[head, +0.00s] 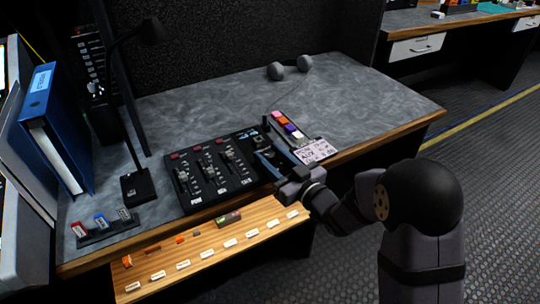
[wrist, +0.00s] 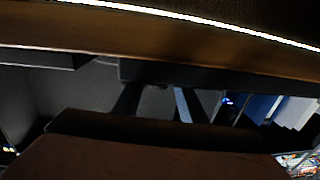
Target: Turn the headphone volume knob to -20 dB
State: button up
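The black mixer panel (head: 203,186) lies on the grey desk near its front edge, with several faders and red labels. No knob marked for headphone volume can be made out; the markings are too small to read. My gripper (head: 269,160) is over the panel's right end and hides part of it. Its two fingers stand apart, with nothing seen between them. In the wrist view, my gripper (wrist: 154,100) shows two dark fingers with a grey gap between them. Whether the fingers touch the panel cannot be told.
A card with printed letters (head: 316,150) and a strip of coloured keys (head: 286,126) lie right of the panel. A black desk lamp (head: 137,187) stands left. A wooden shelf (head: 205,255) with labelled pieces juts out below. The desk's back right is mostly clear, beside two grey rounded objects (head: 276,71).

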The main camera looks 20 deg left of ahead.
jog(key=shift+w+a, duration=0.1)
jog(key=shift+a, duration=0.1)
grip_shut()
jog(key=shift+m+t+h+b, duration=0.4)
jog(key=shift+m+t+h, duration=0.3)
jog(key=shift+t, duration=0.2)
grip_release()
jog(key=shift+d, duration=0.15)
jog(key=shift+v, duration=3.6)
